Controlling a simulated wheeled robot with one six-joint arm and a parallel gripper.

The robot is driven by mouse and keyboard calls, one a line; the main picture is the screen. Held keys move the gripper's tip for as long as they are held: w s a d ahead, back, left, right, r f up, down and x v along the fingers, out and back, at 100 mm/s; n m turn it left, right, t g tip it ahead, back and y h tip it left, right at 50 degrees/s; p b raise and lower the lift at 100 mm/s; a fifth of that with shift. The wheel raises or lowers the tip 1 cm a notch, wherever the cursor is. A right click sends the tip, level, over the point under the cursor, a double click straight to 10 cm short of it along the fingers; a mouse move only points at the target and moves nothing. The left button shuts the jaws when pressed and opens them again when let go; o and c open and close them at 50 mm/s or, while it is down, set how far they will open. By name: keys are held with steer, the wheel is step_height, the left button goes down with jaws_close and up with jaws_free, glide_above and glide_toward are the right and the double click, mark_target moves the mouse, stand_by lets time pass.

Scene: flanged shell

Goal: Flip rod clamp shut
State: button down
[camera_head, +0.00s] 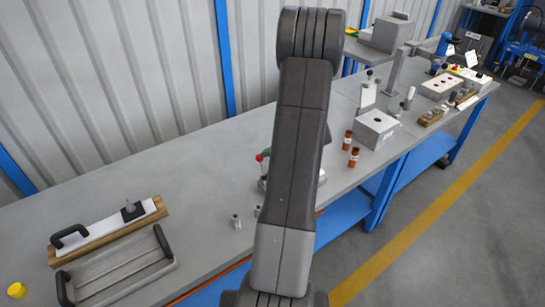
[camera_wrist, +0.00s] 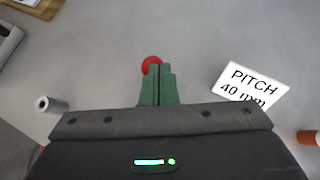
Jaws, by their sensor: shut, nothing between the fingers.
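My gripper (camera_wrist: 157,72) shows in the wrist view with its two green fingers pressed together and nothing between them. A round red knob (camera_wrist: 151,63) lies just beyond the fingertips and is partly covered by them. I cannot tell whether they touch. In the head view, a small red knob (camera_head: 259,158) shows just left of my arm, above a grey metal part (camera_head: 262,183). These may belong to the rod clamp, but my arm hides most of that spot. The clamp's body and whether it is open or shut cannot be made out.
A white "PITCH 40 mm" card (camera_wrist: 250,86) lies right of the fingers. A small grey cylinder (camera_wrist: 49,104) is at left. Two orange-brown bottles (camera_head: 354,157) stand right of my arm, near a grey block (camera_head: 376,128). A handled tray (camera_head: 121,272) is at front left.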

steer(key=shift+w+a+f, duration=0.1)
steer(key=shift+w+a, duration=0.35)
steer(key=shift+w, duration=0.2)
stand_by(0.4)
steer(key=d+r, duration=0.6)
steer(key=r, duration=0.5)
steer(key=shift+w+r, duration=0.2)
steer(key=shift+r, duration=0.15)
steer(key=shift+f, duration=0.15)
